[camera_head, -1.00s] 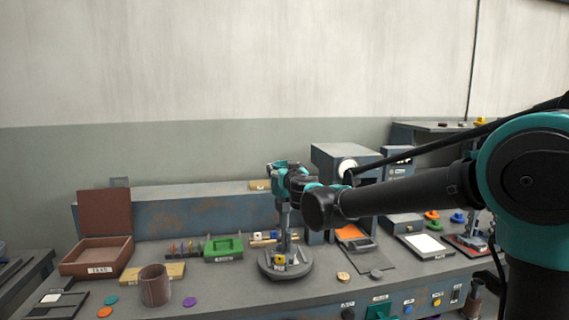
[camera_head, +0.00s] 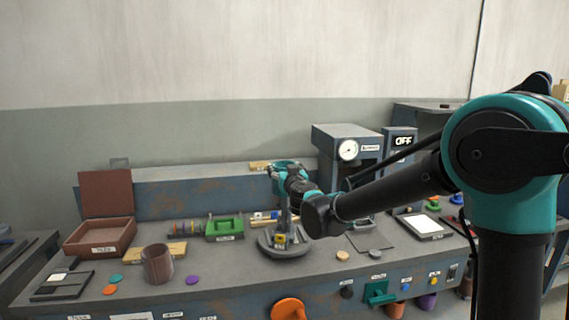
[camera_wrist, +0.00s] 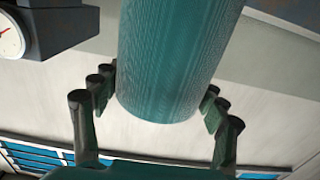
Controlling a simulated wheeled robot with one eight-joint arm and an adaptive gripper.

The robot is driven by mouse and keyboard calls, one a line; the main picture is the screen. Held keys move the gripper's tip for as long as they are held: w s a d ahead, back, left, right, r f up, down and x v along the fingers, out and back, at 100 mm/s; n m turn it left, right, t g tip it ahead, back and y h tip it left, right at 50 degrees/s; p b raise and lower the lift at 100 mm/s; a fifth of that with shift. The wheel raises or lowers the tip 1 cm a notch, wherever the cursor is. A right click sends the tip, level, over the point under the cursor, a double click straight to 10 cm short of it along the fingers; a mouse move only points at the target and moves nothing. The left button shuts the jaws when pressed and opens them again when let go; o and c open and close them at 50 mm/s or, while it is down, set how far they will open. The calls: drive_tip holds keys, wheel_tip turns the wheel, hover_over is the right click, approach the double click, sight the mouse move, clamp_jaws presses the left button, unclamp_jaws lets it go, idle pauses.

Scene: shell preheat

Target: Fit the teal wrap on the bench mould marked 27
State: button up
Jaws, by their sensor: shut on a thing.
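My gripper (camera_wrist: 160,105) is shut on the teal wrap (camera_wrist: 172,60), a ribbed curved piece that fills the upper middle of the wrist view between the finger pairs. Its far part runs out of the frame. In the head view a small teal shape (camera_head: 284,164) shows at the end of my arm, where wrap and fingers are hard to tell apart. Just below it stands a grey post on a round grey base (camera_head: 298,251) with a yellow tag (camera_head: 280,238). The tag's number is too small to read. Whether the wrap touches the post cannot be told.
A brown box (camera_head: 98,237), a brown cup (camera_head: 157,264) and a green tray (camera_head: 224,228) stand left of the post. A gauge machine (camera_head: 338,137) stands behind right. Loose discs lie along the bench front, and a raised ledge (camera_head: 200,183) runs behind.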

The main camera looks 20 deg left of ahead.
sight(286, 212)
drive_tip(key=shift+f, duration=8.05)
drive_tip(key=o, duration=1.2)
drive_tip(key=shift+o, duration=0.2)
drive_tip(key=v, duration=1.2)
